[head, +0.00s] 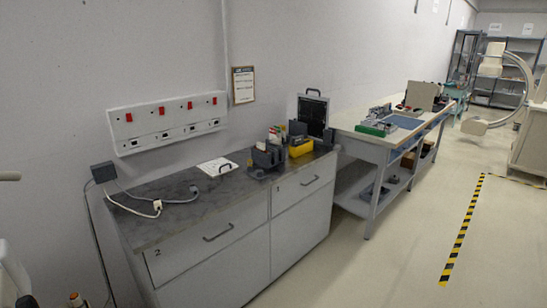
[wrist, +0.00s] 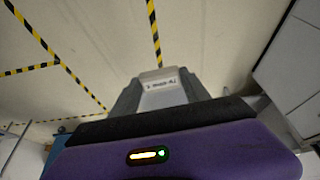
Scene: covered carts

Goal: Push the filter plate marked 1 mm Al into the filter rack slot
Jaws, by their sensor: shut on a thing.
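In the wrist view, my gripper (wrist: 160,88) is shut on a pale grey filter plate (wrist: 163,100). The plate sits between the two dark fingers. Its white end carries a small upside-down label that seems to read 1 mm Al. Behind the plate is open floor, and it touches nothing but my gripper there. In the head view, a dark grey slotted holder (head: 265,158), apparently the filter rack, stands on the dark counter. Its slots are too small to make out. My gripper and the held plate are outside the head view.
A black framed panel (head: 313,115) stands behind. A workbench (head: 362,144) adjoins on the right. The floor in front is clear.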

